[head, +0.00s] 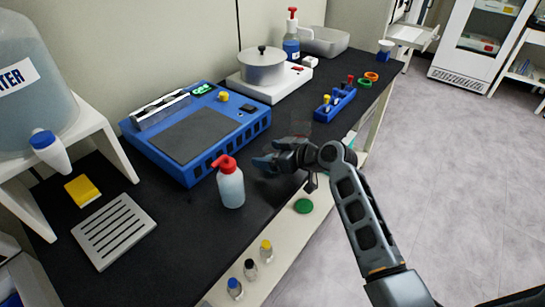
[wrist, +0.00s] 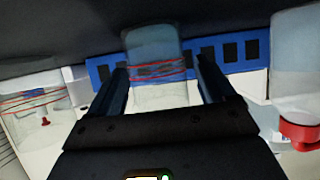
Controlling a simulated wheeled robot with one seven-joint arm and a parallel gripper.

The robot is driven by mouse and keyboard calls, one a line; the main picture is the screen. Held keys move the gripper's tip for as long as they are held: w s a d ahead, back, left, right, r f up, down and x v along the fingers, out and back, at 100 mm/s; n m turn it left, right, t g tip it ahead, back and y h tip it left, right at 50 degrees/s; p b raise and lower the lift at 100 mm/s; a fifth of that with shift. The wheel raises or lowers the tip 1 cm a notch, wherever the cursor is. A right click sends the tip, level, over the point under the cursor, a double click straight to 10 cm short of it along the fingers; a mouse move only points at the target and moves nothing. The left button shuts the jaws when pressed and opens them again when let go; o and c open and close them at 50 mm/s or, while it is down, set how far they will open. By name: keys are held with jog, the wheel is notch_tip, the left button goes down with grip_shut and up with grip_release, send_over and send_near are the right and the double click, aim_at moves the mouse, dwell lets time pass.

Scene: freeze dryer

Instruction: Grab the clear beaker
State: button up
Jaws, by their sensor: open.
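In the wrist view a clear beaker (wrist: 153,48) with red lines stands between the two fingers of my gripper (wrist: 165,85). The fingers are open, one on each side of it; I cannot tell whether they touch it. In the head view my gripper (head: 268,161) is low over the black bench, right of the red-capped bottle, and the beaker between the fingers is hard to make out. A second clear vessel with red lines (wrist: 40,102) shows at the left of the wrist view. A faint clear outline (head: 300,128) stands behind my gripper in the head view.
A red-capped wash bottle (head: 231,187) stands close left of my gripper; it also shows in the wrist view (wrist: 297,75). A blue device (head: 200,135) lies behind. A blue rack (head: 335,103) stands farther back.

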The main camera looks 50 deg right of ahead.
jog(key=shift+w+f, duration=0.25)
jog(key=shift+w, duration=0.25)
jog(key=c, duration=1)
jog(key=shift+c, duration=0.4)
jog(key=shift+r, duration=0.2)
